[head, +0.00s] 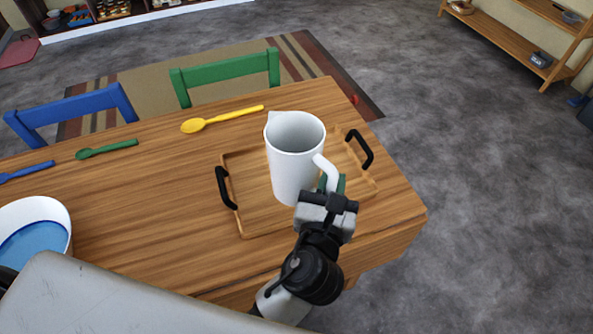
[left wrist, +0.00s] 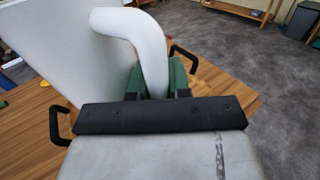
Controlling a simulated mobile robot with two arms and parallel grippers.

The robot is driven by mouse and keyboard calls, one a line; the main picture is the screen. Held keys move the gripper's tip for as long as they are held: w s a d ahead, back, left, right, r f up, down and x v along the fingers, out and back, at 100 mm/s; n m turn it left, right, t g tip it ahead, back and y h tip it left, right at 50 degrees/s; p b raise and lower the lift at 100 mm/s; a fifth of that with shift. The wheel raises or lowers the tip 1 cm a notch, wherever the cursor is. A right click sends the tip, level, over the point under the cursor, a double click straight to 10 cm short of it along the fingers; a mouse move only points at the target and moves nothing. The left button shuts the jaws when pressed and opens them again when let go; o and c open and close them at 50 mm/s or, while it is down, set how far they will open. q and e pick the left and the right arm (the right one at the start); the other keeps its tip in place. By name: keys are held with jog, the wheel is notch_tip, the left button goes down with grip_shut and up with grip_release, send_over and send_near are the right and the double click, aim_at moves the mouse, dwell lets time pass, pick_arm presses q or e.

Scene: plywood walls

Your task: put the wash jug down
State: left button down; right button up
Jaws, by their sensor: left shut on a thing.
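The white wash jug (head: 290,165) is upright over the wooden tray (head: 252,218), which has two black handles and lies on the table. I cannot tell whether the jug's base touches the tray. My left gripper (head: 332,184) is shut on the jug's handle, on its near right side. In the left wrist view, the green fingers of the left gripper (left wrist: 156,82) sit on either side of the lower part of the white handle (left wrist: 150,45), and the jug's body (left wrist: 65,50) fills the upper left. The jug's base is hidden there. My right gripper is not in view.
The wooden table (head: 150,220) also holds a white basin (head: 58,214) with a blue inside, a yellow spoon (head: 222,118), a green spoon (head: 107,149) and a blue utensil (head: 28,172). A blue chair (head: 72,112) and a green chair (head: 224,72) stand behind it. The table between basin and tray is clear.

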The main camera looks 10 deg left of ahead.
pick_arm(q)
jog(key=w+a+f, duration=0.2)
jog(key=a, duration=0.1)
jog(key=w+a+f, duration=0.2)
jog(key=w+a+f+b, duration=0.1)
jog(key=w+a+f, duration=0.1)
jog(key=a, duration=0.1)
jog(key=shift+a+f, duration=0.1)
jog(key=shift+a, duration=0.2)
notch_tip(320, 180, down, 4)
jog(key=shift+f+b, duration=0.1)
jog(key=shift+b, duration=0.95)
jog(key=shift+f, duration=0.1)
jog(key=c, duration=1.1)
grip_release()
jog(key=shift+o, duration=0.2)
